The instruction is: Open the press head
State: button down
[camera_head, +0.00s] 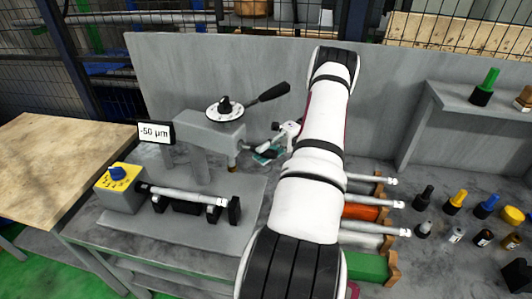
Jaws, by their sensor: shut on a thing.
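The grey press head (208,131) stands on a post at the back of the grey base plate, with a brass-coloured tip (232,168) under its right end. On its top is a white dial (225,108) with a black knob and a long black lever (268,93) pointing to the upper right. My gripper (266,143) is just right of the press head, partly hidden by my white arm. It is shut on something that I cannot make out. A small teal patch (268,155) shows beside the fingers.
A display (156,133) reads -50 µm at the head's left. A yellow-topped box (119,183) and a shaft (185,195) on black supports are in front. Coloured bars lie at the right, with several small bottles beyond. A grey panel (170,75) stands behind.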

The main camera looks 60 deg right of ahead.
jog(key=shift+w, duration=0.1)
jog(key=c, duration=1.4)
grip_release()
jog(key=shift+r, duration=0.1)
